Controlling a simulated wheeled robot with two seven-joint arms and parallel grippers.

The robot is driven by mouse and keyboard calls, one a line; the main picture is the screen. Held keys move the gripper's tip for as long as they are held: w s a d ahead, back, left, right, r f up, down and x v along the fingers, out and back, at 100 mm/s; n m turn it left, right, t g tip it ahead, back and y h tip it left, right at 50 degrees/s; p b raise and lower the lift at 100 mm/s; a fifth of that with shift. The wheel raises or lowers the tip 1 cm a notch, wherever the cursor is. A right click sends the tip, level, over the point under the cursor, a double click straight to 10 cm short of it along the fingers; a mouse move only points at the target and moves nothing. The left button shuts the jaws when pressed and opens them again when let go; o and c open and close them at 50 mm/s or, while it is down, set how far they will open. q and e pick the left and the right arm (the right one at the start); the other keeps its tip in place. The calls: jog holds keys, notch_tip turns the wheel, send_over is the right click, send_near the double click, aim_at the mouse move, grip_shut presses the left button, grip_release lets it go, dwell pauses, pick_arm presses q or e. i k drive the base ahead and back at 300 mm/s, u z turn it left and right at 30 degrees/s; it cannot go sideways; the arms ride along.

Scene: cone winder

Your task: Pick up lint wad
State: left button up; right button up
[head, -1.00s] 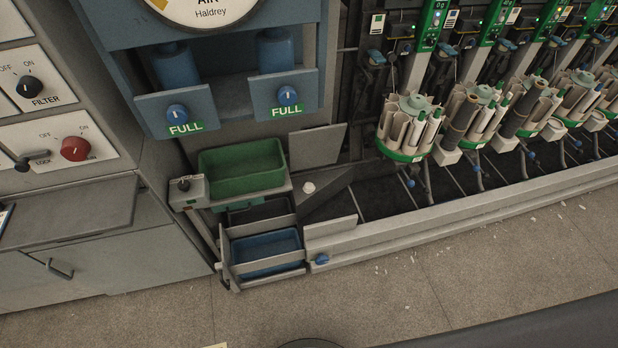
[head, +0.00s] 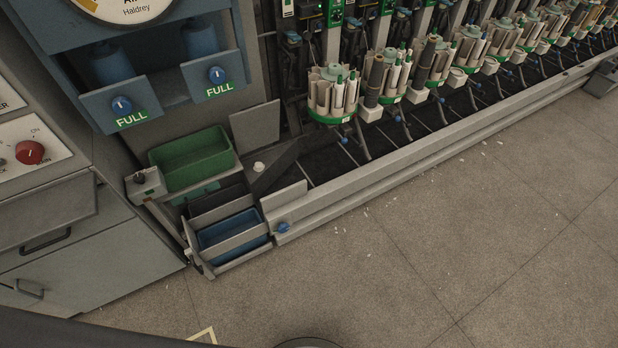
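Several small whitish scraps that look like lint lie scattered on the floor in front of the machine. One scrap (head: 368,254) lies right of the blue knob, and another (head: 486,142) lies farther right along the machine's base. They are too small to tell which is the lint wad. A small white rounded thing (head: 259,167) sits beside the green bin; I cannot tell whether it is lint or a knob. Neither of my grippers is in view.
The green bin (head: 222,162) stands above a drawer holding a blue bin (head: 204,240). A long grey rail (head: 420,150) runs along the machine's front below the winding units (head: 331,118). Grey cabinets (head: 90,262) stand at left. The floor (head: 470,240) at right is widely clear.

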aim_at(259, 166)
jog(key=z, duration=0.55)
jog(key=k, duration=0.75)
jog(key=z, duration=0.35)
jog(key=i, duration=1.3)
jog(key=u, duration=1)
jog(key=i, duration=1)
jog(key=u, duration=1.55)
jog(key=i, duration=0.4)
jog(key=u, duration=0.35)
